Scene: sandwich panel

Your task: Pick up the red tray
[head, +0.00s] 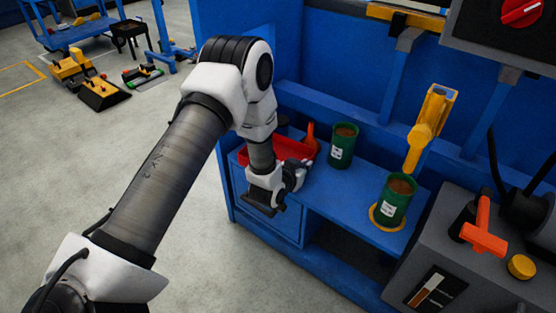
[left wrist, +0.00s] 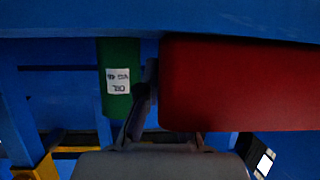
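The red tray (head: 309,152) lies on the blue bench, partly hidden behind my left arm in the head view. In the left wrist view the red tray (left wrist: 245,82) fills much of the right side. My left gripper (head: 293,178) is at the near side of the tray in the head view. In the left wrist view one dark finger of the left gripper (left wrist: 154,72) stands close beside the tray's left edge. The tray hides most of the other finger. I cannot tell whether the fingers grip it. My right gripper does not show.
Two green cans stand right of the tray: one (head: 343,146) close by, one (head: 395,200) on a yellow ring (head: 375,220). A yellow lever (head: 425,135) rises behind. A grey panel (head: 445,262) with an orange handle (head: 483,232) stands at the right.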

